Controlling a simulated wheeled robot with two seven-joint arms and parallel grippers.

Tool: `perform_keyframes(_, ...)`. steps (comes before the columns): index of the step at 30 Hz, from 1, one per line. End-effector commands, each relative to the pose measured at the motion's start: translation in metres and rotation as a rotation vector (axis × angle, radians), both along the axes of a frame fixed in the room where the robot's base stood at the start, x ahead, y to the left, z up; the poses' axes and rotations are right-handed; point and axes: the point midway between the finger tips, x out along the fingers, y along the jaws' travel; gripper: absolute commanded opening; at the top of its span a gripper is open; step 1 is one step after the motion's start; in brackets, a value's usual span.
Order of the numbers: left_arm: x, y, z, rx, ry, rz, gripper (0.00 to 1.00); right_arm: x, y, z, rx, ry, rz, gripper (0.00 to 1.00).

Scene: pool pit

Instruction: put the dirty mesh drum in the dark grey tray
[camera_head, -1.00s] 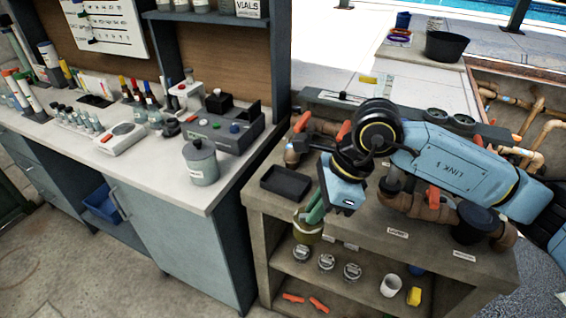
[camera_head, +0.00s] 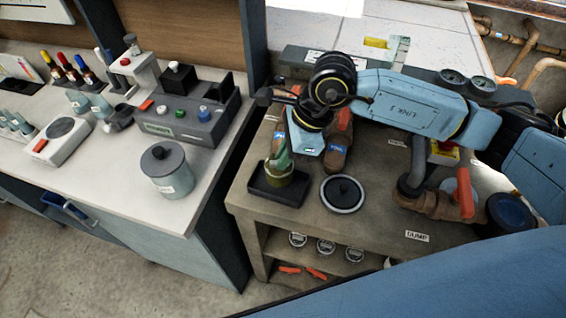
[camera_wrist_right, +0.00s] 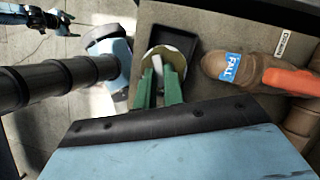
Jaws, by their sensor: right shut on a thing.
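The dirty mesh drum (camera_head: 278,177) is an olive, pale-rimmed cylinder, held upright between the green fingers of my right gripper (camera_head: 283,156). The drum lies within the outline of the dark grey tray (camera_head: 296,198) on the bench; whether its base touches the tray floor cannot be told. In the right wrist view the fingers (camera_wrist_right: 158,88) reach over the drum (camera_wrist_right: 182,66), with the dark tray (camera_wrist_right: 205,62) around it. The fingers hide part of the drum.
A round black lid-like disc (camera_head: 343,193) lies right of the tray. A brown pipe marked FALL (camera_wrist_right: 228,68) stands close behind the drum. A red-handled valve (camera_head: 466,193) is farther right. A grey lidded pot (camera_head: 170,170) stands on the white counter at left.

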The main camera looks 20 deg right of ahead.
Motion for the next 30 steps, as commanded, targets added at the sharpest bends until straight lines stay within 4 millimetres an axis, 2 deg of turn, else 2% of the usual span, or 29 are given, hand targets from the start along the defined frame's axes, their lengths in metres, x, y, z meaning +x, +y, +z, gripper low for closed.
perform_keyframes(4, 0.004, 0.0, 0.001, -0.001, -0.007, 0.0, 0.75, 0.0, 0.0, -0.011, -0.001, 0.001, -0.001, 0.0)
perform_keyframes(10, 0.026, -0.002, 0.004, -0.005, -0.041, 0.0, 0.75, -0.001, 0.0, -0.038, 0.0, 0.003, -0.001, 0.0)
perform_keyframes(14, 0.029, -0.002, 0.004, -0.005, -0.046, 0.0, 0.75, 0.0, 0.0, -0.04, 0.0, -0.003, 0.001, 0.0)
perform_keyframes(21, 0.023, -0.002, -0.001, -0.004, -0.037, -0.001, 0.75, 0.0, 0.0, -0.044, 0.0, -0.001, 0.001, 0.0)
perform_keyframes(22, 0.022, -0.002, 0.0, -0.004, -0.035, -0.001, 0.75, 0.0, 0.0, -0.044, 0.0, -0.001, 0.001, 0.13)
perform_keyframes(26, 0.018, -0.002, 0.001, -0.003, -0.029, -0.001, 0.75, 0.0, 0.0, -0.043, -0.001, -0.001, 0.001, 0.3)
perform_keyframes(30, 0.018, -0.002, 0.001, -0.003, -0.028, -0.001, 0.75, 0.0, 0.0, -0.043, -0.001, -0.001, 0.001, 0.32)
